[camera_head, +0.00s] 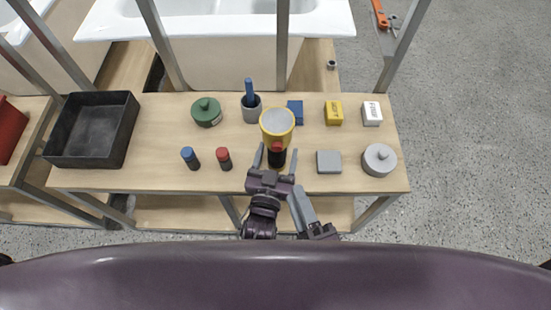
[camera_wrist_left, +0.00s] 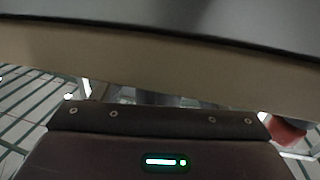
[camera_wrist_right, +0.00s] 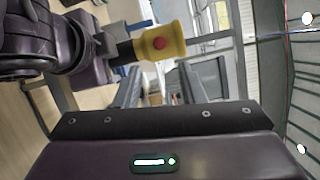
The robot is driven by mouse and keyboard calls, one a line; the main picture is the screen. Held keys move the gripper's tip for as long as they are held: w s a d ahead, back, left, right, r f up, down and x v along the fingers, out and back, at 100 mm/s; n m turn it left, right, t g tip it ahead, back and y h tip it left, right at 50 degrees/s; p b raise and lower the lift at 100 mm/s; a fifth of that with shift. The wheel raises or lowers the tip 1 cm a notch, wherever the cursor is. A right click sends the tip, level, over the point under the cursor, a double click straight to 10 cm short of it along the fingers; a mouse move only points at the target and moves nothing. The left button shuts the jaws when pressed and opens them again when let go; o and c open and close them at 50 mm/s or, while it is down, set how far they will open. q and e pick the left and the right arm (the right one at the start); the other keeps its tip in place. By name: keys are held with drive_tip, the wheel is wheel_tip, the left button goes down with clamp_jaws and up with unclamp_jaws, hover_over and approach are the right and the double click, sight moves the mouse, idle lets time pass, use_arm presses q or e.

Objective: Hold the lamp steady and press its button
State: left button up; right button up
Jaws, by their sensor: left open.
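The lamp (camera_head: 277,121) stands on the table with a wide yellow head, a black lower part and a red button on the side facing me. In the right wrist view its yellow head (camera_wrist_right: 171,38) and red button (camera_wrist_right: 159,43) show. My left gripper (camera_head: 275,158) is open, its fingers on either side of the lamp's black lower part; whether they touch cannot be told. My right gripper (camera_head: 299,203) is behind and to the right of it, apart from the lamp; its fingers are spread and empty in the right wrist view (camera_wrist_right: 160,75). The lamp is not clearly visible in the left wrist view.
A blue-topped bottle (camera_head: 190,158) and a red-topped bottle (camera_head: 223,158) stand left of the lamp. A grey block (camera_head: 329,161) and a round grey pot (camera_head: 380,160) are at right. A grey cup (camera_head: 251,110) and blue box (camera_head: 295,111) stand behind. A black tray (camera_head: 92,160) is far left.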

sight(277, 147)
use_arm(q)
drive_tip(key=c, duration=1.1)
drive_tip(key=shift+c, duration=0.5)
use_arm(e)
clamp_jaws()
idle(0.5)
drive_tip(key=w+a+n+g+y, duration=0.2)
drive_tip(key=w+n+y, duration=0.5)
drive_tip(key=n, duration=0.6)
drive_tip(key=shift+w+a+r+g+y, duration=0.2)
drive_tip(key=shift+w+a+g+y, duration=0.1)
drive_tip(key=shift+a+y, duration=0.2)
idle(1.5)
